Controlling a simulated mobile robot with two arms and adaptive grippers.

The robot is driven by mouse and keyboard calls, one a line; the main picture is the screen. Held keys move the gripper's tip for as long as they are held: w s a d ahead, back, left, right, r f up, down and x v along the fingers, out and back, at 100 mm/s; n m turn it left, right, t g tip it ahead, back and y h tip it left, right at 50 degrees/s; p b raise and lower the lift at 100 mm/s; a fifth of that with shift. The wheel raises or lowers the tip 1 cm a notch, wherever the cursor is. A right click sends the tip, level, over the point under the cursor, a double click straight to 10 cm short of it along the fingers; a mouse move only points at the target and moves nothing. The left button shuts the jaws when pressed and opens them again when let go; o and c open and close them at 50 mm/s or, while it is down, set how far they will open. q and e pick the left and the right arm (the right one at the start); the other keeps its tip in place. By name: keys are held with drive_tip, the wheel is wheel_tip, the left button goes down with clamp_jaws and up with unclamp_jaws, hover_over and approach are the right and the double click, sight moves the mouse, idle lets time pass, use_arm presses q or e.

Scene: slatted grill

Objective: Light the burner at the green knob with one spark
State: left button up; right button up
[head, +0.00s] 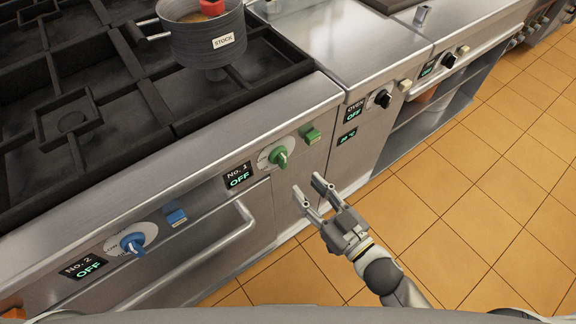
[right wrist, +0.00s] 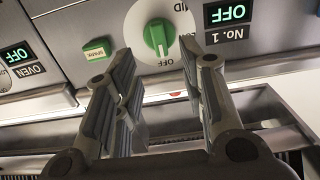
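The green knob (head: 278,157) is on the stove's front panel, beside a No. 1 display (head: 238,176) reading OFF. A green spark button (head: 310,134) sits to its right. In the right wrist view, which is upside down, the green knob (right wrist: 159,38) and the green button (right wrist: 96,48), labelled SPARK, lie beyond the fingertips. My right gripper (head: 308,195) is open and empty, in front of the panel below the knob and button, apart from both. It also shows in the right wrist view (right wrist: 158,68) with its fingers spread. My left gripper is not in view.
A blue knob (head: 133,242) and blue button (head: 176,217) are farther left, by a No. 2 display reading OFF. A STOCK pot (head: 205,50) stands on the grates. A door handle (head: 225,236) juts out below. The tiled floor (head: 470,180) at right is clear.

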sight(285, 164)
drive_tip(key=b+x, duration=0.1)
drive_tip(key=x, duration=0.7)
drive_tip(key=shift+w+a, duration=0.2)
drive_tip(key=shift+w, duration=0.05)
clamp_jaws()
